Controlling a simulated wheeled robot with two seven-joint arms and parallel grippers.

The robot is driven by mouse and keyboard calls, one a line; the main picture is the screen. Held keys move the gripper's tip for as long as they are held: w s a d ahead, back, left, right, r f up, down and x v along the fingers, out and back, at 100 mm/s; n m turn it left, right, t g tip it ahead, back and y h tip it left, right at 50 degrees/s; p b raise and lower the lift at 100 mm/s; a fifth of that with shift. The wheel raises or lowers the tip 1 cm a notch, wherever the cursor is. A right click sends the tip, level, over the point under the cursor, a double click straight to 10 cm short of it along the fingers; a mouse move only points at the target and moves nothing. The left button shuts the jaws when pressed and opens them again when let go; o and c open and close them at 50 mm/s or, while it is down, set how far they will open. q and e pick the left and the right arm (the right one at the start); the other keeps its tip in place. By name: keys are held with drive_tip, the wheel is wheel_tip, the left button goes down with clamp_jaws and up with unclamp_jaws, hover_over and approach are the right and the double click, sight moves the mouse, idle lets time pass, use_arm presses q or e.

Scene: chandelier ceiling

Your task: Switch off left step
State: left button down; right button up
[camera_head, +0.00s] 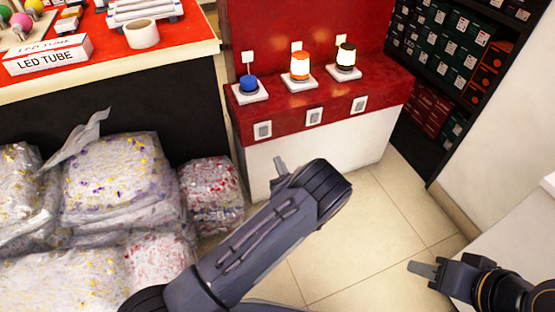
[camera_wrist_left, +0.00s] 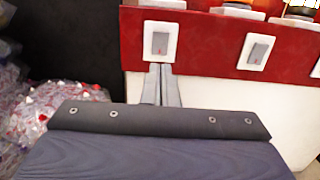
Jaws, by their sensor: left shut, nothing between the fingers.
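Three wall switches sit on the front face of a red stepped counter: the left switch (camera_head: 263,130), the middle switch (camera_head: 314,116) and the right switch (camera_head: 359,104). Above the left one stands a blue lamp (camera_head: 249,85) that looks unlit. The orange lamp (camera_head: 300,66) and the black-topped lamp (camera_head: 346,57) glow. My left gripper (camera_head: 279,165) is shut and empty, just below the left switch. In the left wrist view its fingertips (camera_wrist_left: 161,68) reach the lower edge of the left switch (camera_wrist_left: 162,41); contact is unclear. My right gripper (camera_head: 422,268) hangs at the lower right, away from the counter.
Bags of colourful bits (camera_head: 115,180) are piled at the left beside the counter. A red-topped table (camera_head: 100,65) with an LED tube box (camera_head: 47,54) stands behind them. Shelves of boxes (camera_head: 450,55) stand at the right. Tiled floor (camera_head: 375,225) is clear.

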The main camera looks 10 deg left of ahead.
use_arm(q)
drive_tip(key=b, duration=0.3)
approach(264, 130)
drive_tip(key=x, duration=0.5)
drive_tip(key=shift+w+a+f, duration=0.1)
drive_tip(key=shift+a+f, duration=0.1)
drive_tip(key=shift+f, duration=0.05)
drive_tip(key=shift+w+a+r, duration=0.15)
drive_tip(key=shift+w+a, duration=0.25)
drive_tip(key=shift+w, duration=0.2)
drive_tip(key=shift+w, duration=0.1)
drive_tip(key=shift+w+a+r, duration=0.1)
drive_tip(key=shift+w+r, duration=0.05)
drive_tip(key=shift+r, duration=0.05)
